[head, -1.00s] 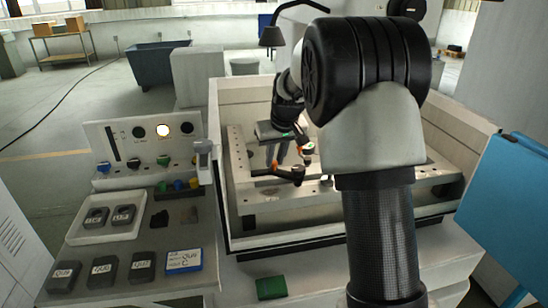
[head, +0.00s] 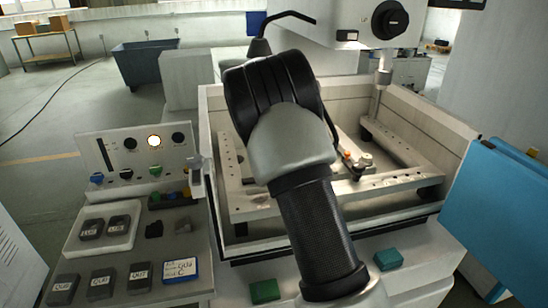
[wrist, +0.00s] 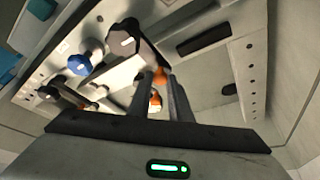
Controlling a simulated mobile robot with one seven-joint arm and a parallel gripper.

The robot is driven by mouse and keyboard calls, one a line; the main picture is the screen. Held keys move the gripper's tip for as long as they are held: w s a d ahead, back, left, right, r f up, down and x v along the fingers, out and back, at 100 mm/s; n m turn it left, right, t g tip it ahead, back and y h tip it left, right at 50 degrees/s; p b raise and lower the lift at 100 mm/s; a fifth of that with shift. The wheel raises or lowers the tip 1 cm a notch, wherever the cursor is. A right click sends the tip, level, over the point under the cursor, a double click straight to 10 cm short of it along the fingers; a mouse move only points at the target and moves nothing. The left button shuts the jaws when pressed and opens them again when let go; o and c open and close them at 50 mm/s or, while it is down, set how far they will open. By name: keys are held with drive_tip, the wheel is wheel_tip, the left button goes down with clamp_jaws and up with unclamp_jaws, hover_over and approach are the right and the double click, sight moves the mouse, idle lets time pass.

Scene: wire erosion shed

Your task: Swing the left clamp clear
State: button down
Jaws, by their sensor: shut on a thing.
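My gripper (wrist: 160,80) shows in the wrist view with its two dark fingers shut on an orange clamp part (wrist: 155,102), which I take as the left clamp. A dark arm with a black knob (wrist: 123,40) lies just beyond the fingertips. In the head view my arm hides my gripper and the held clamp.
The work frame (head: 300,203) lies inside the pale machine tank (head: 440,125). A green block (head: 265,291) and a teal block (head: 388,259) lie on the front ledge. A control panel (head: 130,160) stands at the left and a blue panel (head: 500,200) at the right.

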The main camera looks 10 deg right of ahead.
drive_tip(key=shift+w+d+m, duration=0.1)
drive_tip(key=shift+d+m, duration=0.2)
drive_tip(key=shift+m, duration=0.2)
drive_tip(key=c, duration=1.6)
unclamp_jaws()
drive_tip(key=shift+d, duration=0.1)
drive_tip(key=shift+c, duration=0.2)
drive_tip(key=v, duration=1.7)
drive_tip(key=shift+w+a+r, duration=0.2)
drive_tip(key=shift+a+r, duration=0.05)
